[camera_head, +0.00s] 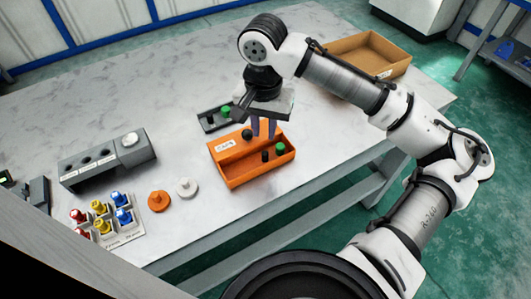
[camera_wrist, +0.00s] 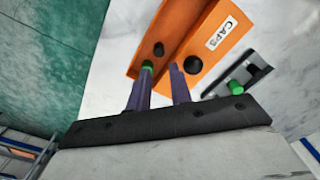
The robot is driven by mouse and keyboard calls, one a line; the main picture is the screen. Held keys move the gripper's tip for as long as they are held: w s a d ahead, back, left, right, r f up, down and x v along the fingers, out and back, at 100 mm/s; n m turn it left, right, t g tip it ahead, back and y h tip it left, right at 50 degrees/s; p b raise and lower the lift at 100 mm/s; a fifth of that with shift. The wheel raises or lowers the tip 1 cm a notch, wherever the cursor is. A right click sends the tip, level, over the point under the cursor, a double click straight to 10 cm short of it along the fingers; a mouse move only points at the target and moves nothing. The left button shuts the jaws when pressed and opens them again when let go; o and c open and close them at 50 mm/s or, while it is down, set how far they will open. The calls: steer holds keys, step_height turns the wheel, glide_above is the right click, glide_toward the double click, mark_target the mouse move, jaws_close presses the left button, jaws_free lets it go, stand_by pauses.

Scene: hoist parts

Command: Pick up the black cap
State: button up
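An orange box (camera_head: 228,172) labelled CAPS lies below my gripper; it also shows in the wrist view (camera_wrist: 205,22). A small black cap (camera_head: 265,156) stands in its tray beside a green cap (camera_head: 280,146). The wrist view also shows this black cap (camera_wrist: 158,48) and the green cap (camera_wrist: 147,65), partly hidden by a fingertip. A round black piece (camera_head: 248,134) is by the label; it also shows in the wrist view (camera_wrist: 192,64). My gripper (camera_head: 263,136) points down over the box, its purple fingers apart (camera_wrist: 163,77) with nothing visible between them.
A dark grey holder (camera_head: 208,121) with a green piece (camera_head: 225,112) lies behind the box. Orange (camera_head: 159,201) and white (camera_head: 187,187) discs lie to the left, near a rack of coloured parts (camera_head: 107,238). A brown tray (camera_head: 352,48) stands back right.

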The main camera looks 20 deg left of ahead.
mark_target(265, 153)
steer(key=shift+d+f+p, duration=0.1)
steer(key=shift+f+p, duration=0.35)
steer(key=shift+f, duration=3.45)
jaws_close()
